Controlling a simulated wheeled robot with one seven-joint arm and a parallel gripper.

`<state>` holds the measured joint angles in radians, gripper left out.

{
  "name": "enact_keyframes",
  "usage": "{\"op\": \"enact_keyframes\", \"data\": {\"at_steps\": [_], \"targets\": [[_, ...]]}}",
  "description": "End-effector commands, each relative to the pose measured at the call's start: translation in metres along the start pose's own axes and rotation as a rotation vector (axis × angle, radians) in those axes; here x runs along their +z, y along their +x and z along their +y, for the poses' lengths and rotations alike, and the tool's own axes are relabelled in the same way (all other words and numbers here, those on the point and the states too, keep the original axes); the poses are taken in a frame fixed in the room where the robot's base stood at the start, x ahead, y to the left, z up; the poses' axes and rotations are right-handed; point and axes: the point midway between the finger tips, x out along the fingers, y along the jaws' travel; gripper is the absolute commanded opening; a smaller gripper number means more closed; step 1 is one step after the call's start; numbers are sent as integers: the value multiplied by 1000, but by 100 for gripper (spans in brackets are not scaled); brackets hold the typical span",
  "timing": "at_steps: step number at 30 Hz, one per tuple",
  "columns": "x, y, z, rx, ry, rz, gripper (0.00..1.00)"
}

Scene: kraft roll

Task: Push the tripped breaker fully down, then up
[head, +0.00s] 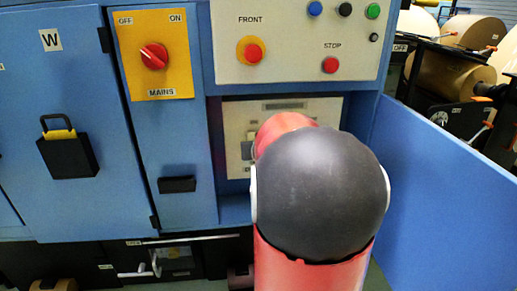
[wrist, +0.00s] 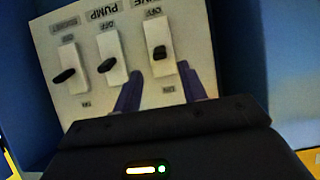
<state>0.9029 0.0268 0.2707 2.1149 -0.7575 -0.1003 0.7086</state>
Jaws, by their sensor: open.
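The breaker panel (wrist: 90,30) shows upside down in the wrist view, with three breakers side by side. Contact cannot be told. In the head view my arm hides the gripper and most of the pale panel (head: 234,112).
Above the recess is a control panel (head: 292,73) with a red STOP button (head: 330,65). A yellow MAINS switch (head: 153,57) is at left. An open blue door (head: 445,165) bounds the right side. Paper rolls (head: 455,78) stand behind it.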

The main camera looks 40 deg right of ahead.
Motion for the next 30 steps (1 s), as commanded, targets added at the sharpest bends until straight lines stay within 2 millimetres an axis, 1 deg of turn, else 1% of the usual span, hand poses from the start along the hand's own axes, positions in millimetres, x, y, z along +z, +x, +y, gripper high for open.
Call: {"op": "enact_keyframes", "data": {"at_steps": [14, 17, 20, 23, 24, 26, 27, 29, 30], "targets": [[0, 0, 0, 0, 0, 0, 42], [0, -8, -8, 6, -12, -8, 42], [4, -32, -30, 17, -53, -36, 42], [19, -76, -62, 23, -110, -97, 42], [29, -97, -74, 17, -134, -131, 42], [48, -129, -91, -4, -168, -188, 42], [63, -150, -101, -27, -190, -229, 42], [86, -182, -114, -74, -225, -294, 42], [102, -202, -121, -112, -247, -337, 42]]}}
